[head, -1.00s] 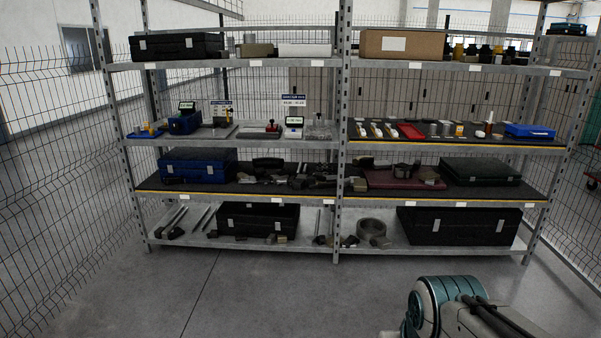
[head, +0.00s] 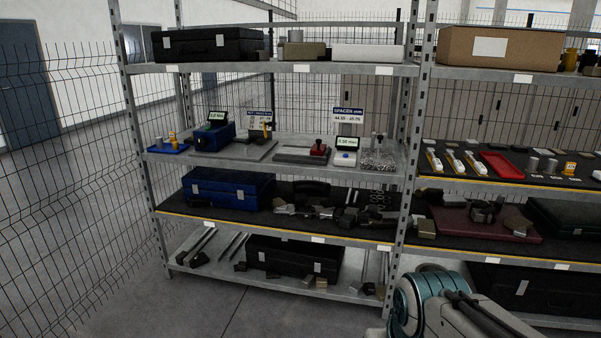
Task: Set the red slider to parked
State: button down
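Part of my arm shows at the bottom right, in front of the lower shelves and well away from the slider. My gripper is outside the picture.
A rack post (head: 413,150) stands to the right. Wire fencing (head: 70,180) closes the left side. Floor in front is clear.

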aim_at(318, 149)
jog(key=i, duration=1.6)
jog(key=z, duration=0.2)
jog(key=i, duration=1.6)
jog(key=z, duration=0.2)
